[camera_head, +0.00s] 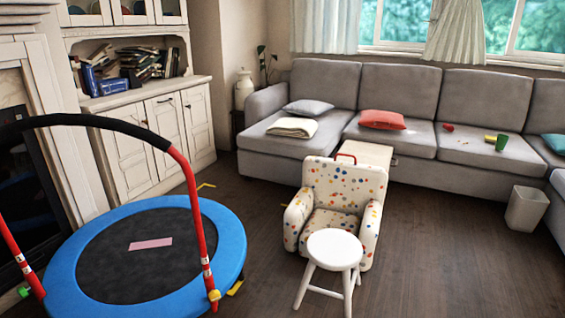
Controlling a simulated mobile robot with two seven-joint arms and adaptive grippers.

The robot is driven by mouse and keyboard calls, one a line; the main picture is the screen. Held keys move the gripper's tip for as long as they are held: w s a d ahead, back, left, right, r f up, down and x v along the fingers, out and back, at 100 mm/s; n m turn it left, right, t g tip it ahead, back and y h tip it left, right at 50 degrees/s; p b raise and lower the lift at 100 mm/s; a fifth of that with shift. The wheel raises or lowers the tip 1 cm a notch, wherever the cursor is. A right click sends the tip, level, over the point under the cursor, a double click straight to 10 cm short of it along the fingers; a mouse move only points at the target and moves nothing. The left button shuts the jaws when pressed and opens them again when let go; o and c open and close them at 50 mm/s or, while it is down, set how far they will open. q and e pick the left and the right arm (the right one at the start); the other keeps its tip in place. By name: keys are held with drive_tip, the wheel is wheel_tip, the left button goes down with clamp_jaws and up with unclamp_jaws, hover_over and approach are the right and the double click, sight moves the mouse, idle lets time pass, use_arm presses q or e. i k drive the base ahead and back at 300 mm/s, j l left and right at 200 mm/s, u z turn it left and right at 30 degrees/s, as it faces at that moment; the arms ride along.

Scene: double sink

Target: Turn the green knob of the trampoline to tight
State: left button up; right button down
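The trampoline (223,232) stands at the lower left, with a blue rim around a black mat. A pink flat piece (150,244) lies on the mat. A red-legged handlebar with a black padded top (95,121) arches over it. The green knob (23,292) sits at the foot of the handlebar's left leg, near the left picture edge. It is small, and its setting cannot be read. A yellow knob (214,295) sits at the foot of the right leg. Neither of my grippers shows in the view.
A white stool (335,248) and a dotted armchair (345,187) stand right of the trampoline. A grey sofa (400,85) lines the back, with a bin (526,208) at right. Bare floor (440,260) lies at the lower right. A fireplace and cabinet (140,150) border the left.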

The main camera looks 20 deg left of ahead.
sight(23, 292)
drive_tip(key=k+j+u, duration=0.2)
drive_tip(key=u, duration=0.25)
drive_tip(key=k+j+u, duration=0.15)
drive_tip(key=u, duration=0.3)
drive_tip(key=k+j+u, duration=0.1)
drive_tip(key=j+u, duration=0.35)
drive_tip(key=i+j+z, duration=0.25)
drive_tip(key=i+j, duration=0.7)
